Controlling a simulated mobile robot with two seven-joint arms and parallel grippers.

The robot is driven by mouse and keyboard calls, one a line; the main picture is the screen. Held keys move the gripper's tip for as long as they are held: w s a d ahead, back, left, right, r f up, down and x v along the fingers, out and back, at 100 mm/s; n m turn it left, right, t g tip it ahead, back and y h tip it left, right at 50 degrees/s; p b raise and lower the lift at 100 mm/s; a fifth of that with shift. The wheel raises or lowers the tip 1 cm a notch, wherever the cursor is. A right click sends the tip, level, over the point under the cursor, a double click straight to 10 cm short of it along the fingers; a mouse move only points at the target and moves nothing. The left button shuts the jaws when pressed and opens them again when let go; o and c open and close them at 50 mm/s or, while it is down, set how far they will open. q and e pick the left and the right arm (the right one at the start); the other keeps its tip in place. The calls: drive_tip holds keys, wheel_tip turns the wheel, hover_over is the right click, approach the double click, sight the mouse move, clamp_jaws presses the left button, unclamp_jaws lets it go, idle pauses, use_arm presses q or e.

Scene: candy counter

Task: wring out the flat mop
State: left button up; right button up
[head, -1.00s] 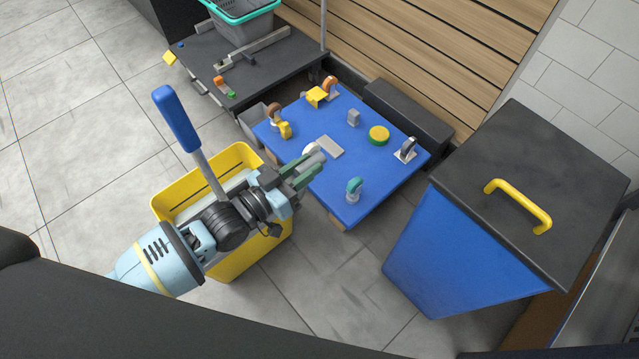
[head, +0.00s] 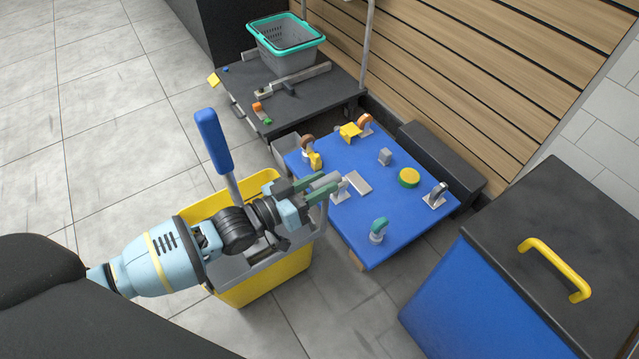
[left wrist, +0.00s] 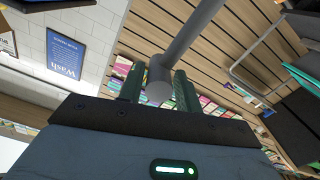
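My left gripper (head: 318,188) reaches over the yellow bucket (head: 262,290) from the left. In the left wrist view its green fingers (left wrist: 159,88) flank the rounded end of a grey handle (left wrist: 188,42), and it looks shut on it. The flat mop head cannot be made out. A lever with a blue grip (head: 214,142) stands up, slightly tilted, at the bucket's wringer, behind my arm. The arm hides much of the bucket's inside. My right gripper is not in view.
A blue board with casters (head: 345,225) lies right of the bucket. A dark cart (head: 330,85) carrying a grey and teal basket (head: 286,46) stands behind. A blue bin with a black lid (head: 560,225) is at the right. Tiled floor (head: 110,130) is open at the left.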

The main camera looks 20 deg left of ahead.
use_arm(q)
drive_tip(key=shift+o, duration=1.1)
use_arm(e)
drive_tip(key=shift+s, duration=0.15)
use_arm(q)
drive_tip(key=p+v, duration=0.1)
drive_tip(key=v, duration=0.6)
drive_tip(key=shift+s+a+p, duration=0.2)
drive_tip(key=shift+s+p, duration=0.15)
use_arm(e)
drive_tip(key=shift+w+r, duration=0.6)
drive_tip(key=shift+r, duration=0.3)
use_arm(q)
drive_tip(key=shift+c, duration=0.5)
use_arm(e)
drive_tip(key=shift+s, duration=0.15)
